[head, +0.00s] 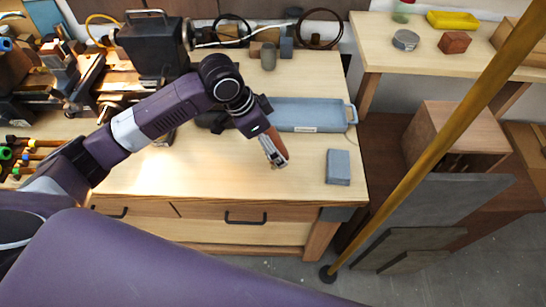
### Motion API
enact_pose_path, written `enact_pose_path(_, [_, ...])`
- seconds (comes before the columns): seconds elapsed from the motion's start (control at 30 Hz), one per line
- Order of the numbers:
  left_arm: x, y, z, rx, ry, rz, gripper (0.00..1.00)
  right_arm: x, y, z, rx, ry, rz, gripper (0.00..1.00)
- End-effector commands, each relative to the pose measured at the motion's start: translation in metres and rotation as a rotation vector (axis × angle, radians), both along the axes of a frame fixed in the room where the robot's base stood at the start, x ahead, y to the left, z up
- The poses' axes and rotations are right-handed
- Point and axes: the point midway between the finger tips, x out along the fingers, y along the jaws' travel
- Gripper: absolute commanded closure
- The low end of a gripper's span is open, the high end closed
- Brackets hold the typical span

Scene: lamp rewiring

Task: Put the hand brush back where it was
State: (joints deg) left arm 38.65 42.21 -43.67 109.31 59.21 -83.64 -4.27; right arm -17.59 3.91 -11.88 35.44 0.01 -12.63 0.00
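My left gripper (273,158) points down over the front of the wooden workbench (230,180). A narrow reddish-brown piece, which looks like the hand brush's wooden part (280,143), lies along its fingers. The fingers appear closed on it; its bristles cannot be made out. The fingertips are close to the bench top, but I cannot tell whether anything touches it. My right gripper is not in view.
A blue tray (310,115) lies behind the gripper and a grey-blue block (338,167) to its right. A yellow pole (430,140) rises right of the bench. The bench front is clear.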

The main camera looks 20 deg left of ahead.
Motion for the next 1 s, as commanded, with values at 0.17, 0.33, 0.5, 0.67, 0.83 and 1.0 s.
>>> enact_pose_path(0.17, [0.000,0.000,-0.029,-0.001,0.001,0.001,0.36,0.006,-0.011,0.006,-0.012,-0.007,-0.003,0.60])
enact_pose_path(0.33, [0.000,0.000,-0.043,0.000,0.002,0.001,0.36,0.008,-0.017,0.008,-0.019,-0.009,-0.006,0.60])
enact_pose_path(0.5, [0.000,-0.001,-0.069,-0.002,0.002,0.002,0.36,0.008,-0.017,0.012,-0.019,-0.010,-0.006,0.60])
enact_pose_path(0.67, [0.000,0.000,-0.079,-0.001,-0.001,0.000,0.36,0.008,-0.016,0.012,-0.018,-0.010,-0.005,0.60])
enact_pose_path(0.83, [0.000,0.000,-0.079,-0.001,-0.002,0.000,0.36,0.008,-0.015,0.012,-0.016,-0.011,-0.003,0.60])
enact_pose_path(1.0, [0.000,0.000,-0.083,0.000,-0.001,0.000,0.36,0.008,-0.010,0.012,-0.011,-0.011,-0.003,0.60])
